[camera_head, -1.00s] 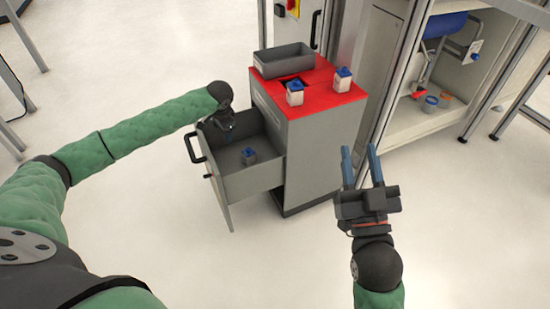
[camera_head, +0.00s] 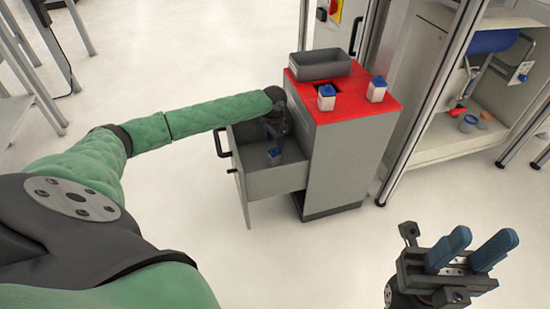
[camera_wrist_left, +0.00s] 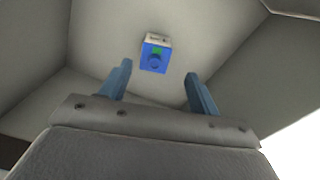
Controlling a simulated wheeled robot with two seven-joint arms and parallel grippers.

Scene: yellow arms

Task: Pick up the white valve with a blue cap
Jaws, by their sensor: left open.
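A white valve with a blue cap (camera_head: 275,156) stands inside the open drawer (camera_head: 262,186) of the grey cabinet. In the left wrist view the valve (camera_wrist_left: 155,54) is on the drawer floor, beyond my fingertips and roughly between them. My left gripper (camera_head: 275,140) reaches down into the drawer, just above the valve; its fingers (camera_wrist_left: 158,82) are apart with nothing between them. My right gripper (camera_head: 474,250) is open and empty over the floor at the lower right. Two similar valves stand on the red cabinet top, one in front (camera_head: 326,98) and one to the right (camera_head: 377,90).
A grey bin (camera_head: 322,65) sits at the back of the red top (camera_head: 352,108). A framed workstation (camera_head: 450,130) with a blue cylinder and small cups stands at the right. The floor in front is clear.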

